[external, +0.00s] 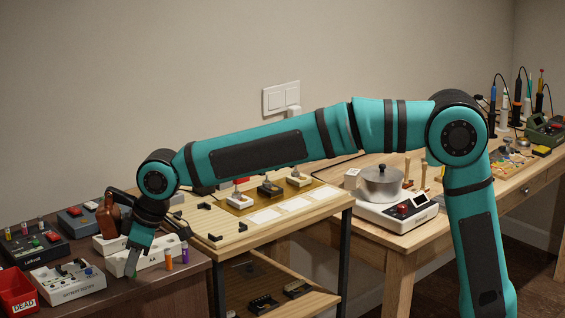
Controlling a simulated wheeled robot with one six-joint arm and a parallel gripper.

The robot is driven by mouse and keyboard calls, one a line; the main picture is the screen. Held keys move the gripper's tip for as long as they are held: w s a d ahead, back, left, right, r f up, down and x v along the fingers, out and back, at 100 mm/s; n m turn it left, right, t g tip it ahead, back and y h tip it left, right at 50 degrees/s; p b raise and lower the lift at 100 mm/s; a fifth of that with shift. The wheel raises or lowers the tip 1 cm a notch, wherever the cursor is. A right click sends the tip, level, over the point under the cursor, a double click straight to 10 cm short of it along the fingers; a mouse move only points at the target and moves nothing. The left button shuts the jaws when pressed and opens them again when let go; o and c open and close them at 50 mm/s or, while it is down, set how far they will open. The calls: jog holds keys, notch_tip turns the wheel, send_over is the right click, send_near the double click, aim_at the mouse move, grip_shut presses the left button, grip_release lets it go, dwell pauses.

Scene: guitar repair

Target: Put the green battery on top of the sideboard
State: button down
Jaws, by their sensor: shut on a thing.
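My gripper (134,257) points down at the left, over the dark brown sideboard (190,285). It is shut on a small green thing, which looks like the green battery (131,264). The fingers hide much of it, and I cannot tell whether its lower end touches anything. The gripper is in front of a white holder marked AA (165,250).
An orange battery (169,263) and a purple battery (185,253) stand right of the gripper. A battery tester (68,280), a red DEAD bin (16,292) and a brown bottle (108,217) are at left. A light wooden bench (290,225) adjoins at right.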

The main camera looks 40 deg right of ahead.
jog(key=shift+f, duration=0.5)
jog(key=shift+f, duration=0.1)
jog(key=c, duration=1.7)
grip_release()
jog(key=shift+c, duration=0.2)
jog(key=v, duration=1.2)
jog(key=shift+d, duration=0.1)
